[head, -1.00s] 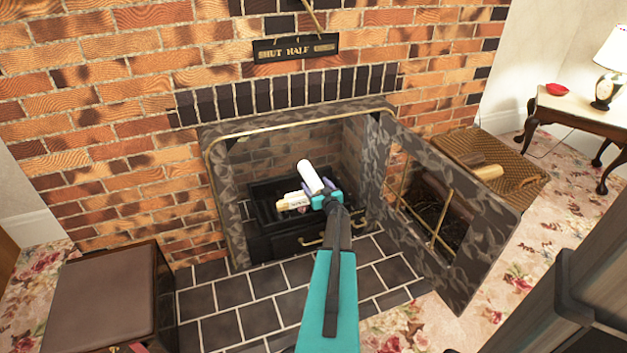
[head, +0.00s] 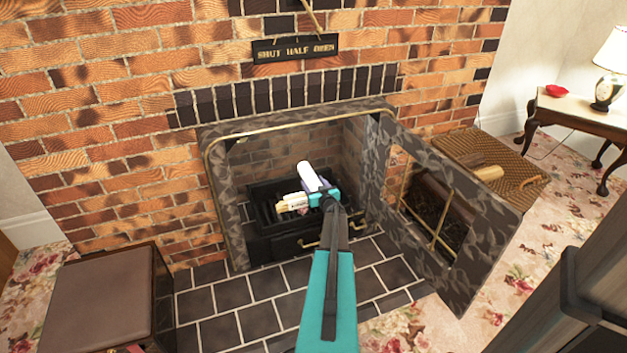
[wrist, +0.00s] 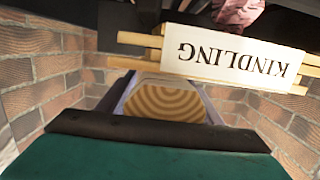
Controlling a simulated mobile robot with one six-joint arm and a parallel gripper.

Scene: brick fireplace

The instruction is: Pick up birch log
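The birch log (head: 308,175), with pale white bark, is inside the fireplace opening, tilted, at the end of my arm. Its ringed cut end (wrist: 165,101) faces the camera in the wrist view. My gripper (head: 320,189) is at the log's near end. Its purple-grey fingers lie along both sides of the log, and it looks shut on it. The fingertips are partly hidden by the log and my wrist. Whether the log touches the grate below cannot be told.
A kindling bundle (head: 292,202) lies left of the log; its label (wrist: 235,55) is close in the wrist view. A black grate (head: 262,192) is beneath. The open fireplace door (head: 490,235) stands to the right. A wicker basket (head: 520,165) with logs is beyond it.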

